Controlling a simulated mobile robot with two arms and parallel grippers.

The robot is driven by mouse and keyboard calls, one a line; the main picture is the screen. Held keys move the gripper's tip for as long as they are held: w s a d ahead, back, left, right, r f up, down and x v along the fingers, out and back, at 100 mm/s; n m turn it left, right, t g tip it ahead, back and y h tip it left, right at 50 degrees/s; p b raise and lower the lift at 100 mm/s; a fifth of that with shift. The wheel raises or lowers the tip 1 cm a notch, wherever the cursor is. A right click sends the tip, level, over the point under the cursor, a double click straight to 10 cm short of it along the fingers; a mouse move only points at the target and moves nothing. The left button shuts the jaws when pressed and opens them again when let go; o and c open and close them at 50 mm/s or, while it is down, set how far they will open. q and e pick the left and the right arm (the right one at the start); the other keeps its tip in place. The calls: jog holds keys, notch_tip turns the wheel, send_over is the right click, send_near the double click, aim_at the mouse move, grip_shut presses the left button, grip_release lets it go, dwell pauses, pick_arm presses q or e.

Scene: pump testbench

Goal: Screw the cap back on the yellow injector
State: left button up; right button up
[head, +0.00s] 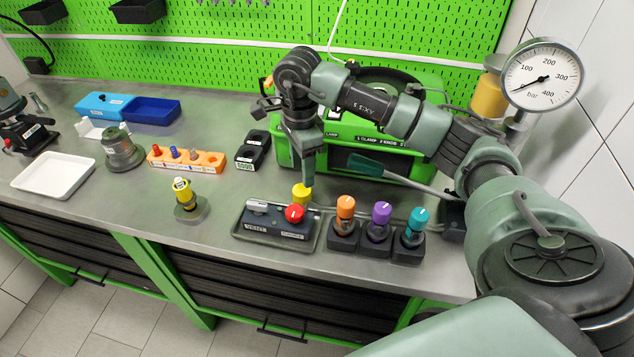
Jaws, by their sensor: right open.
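The yellow injector (183,190) stands upright in a round grey-green holder on the bench, left of centre; its top shows a pale tip with no cap on it. A yellow cap (301,192) is at the back edge of the grey tray, behind the red button. My right gripper (309,183) points down right at the cap. It is open; one finger hides the other, and I cannot tell whether it touches the cap. My left gripper is out of view.
The tray (237,232) holds a dark control box with a red button (294,213). Capped orange (345,207), purple (380,215) and teal (417,221) injectors stand to its right. An orange rack (210,160) is behind the yellow injector. Bench between injector and tray is clear.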

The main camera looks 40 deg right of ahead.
aim_at(302, 189)
jog(key=shift+a+r, duration=0.15)
jog(key=shift+a, duration=0.7)
jog(key=shift+d+f+p, duration=0.2)
jog(key=shift+d+f, duration=0.05)
jog(key=shift+f, duration=0.45)
jog(key=shift+d+f+p, duration=0.2)
jog(key=shift+f, duration=0.5)
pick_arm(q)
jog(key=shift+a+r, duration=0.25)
pick_arm(e)
jog(key=shift+a, duration=0.15)
jog(key=f, duration=0.1)
jog(key=f+p, duration=0.1)
jog(key=f, duration=0.1)
jog(key=f+p, duration=0.1)
jog(key=shift+d+f, duration=0.25)
jog(key=shift+d, duration=0.1)
jog(key=shift+f, duration=0.3)
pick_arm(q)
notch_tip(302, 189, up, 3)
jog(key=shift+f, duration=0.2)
pick_arm(e)
grip_shut()
